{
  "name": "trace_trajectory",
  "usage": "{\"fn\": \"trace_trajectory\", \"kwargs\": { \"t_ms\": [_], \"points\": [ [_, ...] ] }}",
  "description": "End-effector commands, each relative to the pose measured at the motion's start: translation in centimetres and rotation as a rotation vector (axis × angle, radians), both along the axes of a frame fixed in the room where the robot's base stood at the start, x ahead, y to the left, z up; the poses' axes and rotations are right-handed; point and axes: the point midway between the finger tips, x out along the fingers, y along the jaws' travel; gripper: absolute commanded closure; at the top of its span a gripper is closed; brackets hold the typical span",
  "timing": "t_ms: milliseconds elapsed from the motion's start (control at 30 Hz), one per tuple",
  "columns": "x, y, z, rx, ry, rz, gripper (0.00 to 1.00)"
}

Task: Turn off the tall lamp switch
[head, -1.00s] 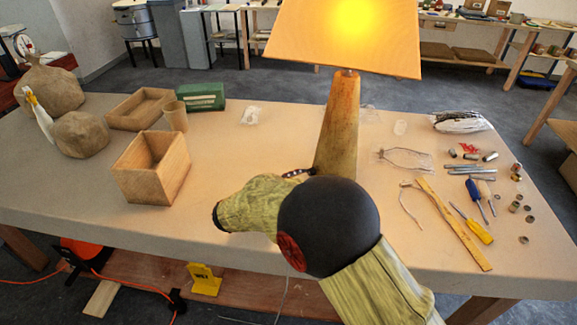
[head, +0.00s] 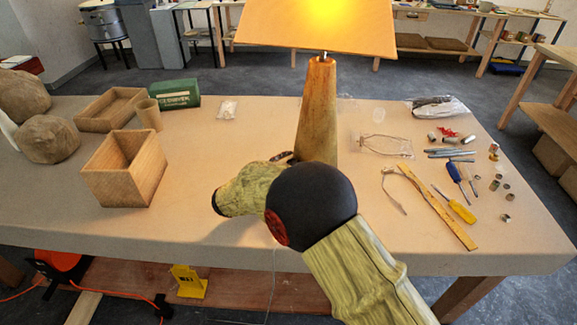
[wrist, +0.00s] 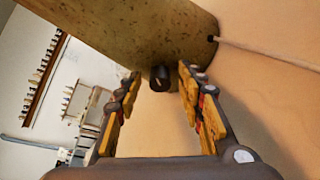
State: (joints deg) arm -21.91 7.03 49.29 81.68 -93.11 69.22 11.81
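The tall lamp (head: 317,115) stands on the table, its orange shade (head: 318,28) glowing with a bright spot. In the wrist view its mottled tapered body (wrist: 140,40) fills the upper middle. A small dark switch knob (wrist: 159,78) sticks out from the body, and a pale cord (wrist: 265,52) leaves the body at the right. My gripper (wrist: 157,95) is open, with one finger on each side of the knob and nothing visibly held. Whether a finger touches the knob I cannot tell. In the head view my arm hides most of the gripper and the lamp's lower front.
Wooden boxes (head: 125,170), a cup (head: 149,114) and a green box (head: 176,94) stand on the left. Screwdrivers (head: 455,204), a yellow wooden strip (head: 438,208) and a wire frame (head: 385,144) lie right of the lamp. The table front (head: 215,225) left of my arm is clear.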

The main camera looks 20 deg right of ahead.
Motion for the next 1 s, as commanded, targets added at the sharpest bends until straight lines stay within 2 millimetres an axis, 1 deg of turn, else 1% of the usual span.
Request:
{"fn": "trace_trajectory", "kwargs": {
  "t_ms": [67,100,733,767,1000],
  "points": [
    [-0.01,0.01,0.02,0.0,0.0,0.0,0.61],
    [-0.01,0.01,0.02,0.0,0.0,0.0,0.63],
    [-0.05,0.02,-0.01,0.001,0.001,-0.001,0.99],
    [-0.05,0.02,-0.01,0.001,0.001,-0.001,1.0],
    [-0.05,0.02,0.03,-0.002,0.008,-0.001,1.0]
  ]
}}
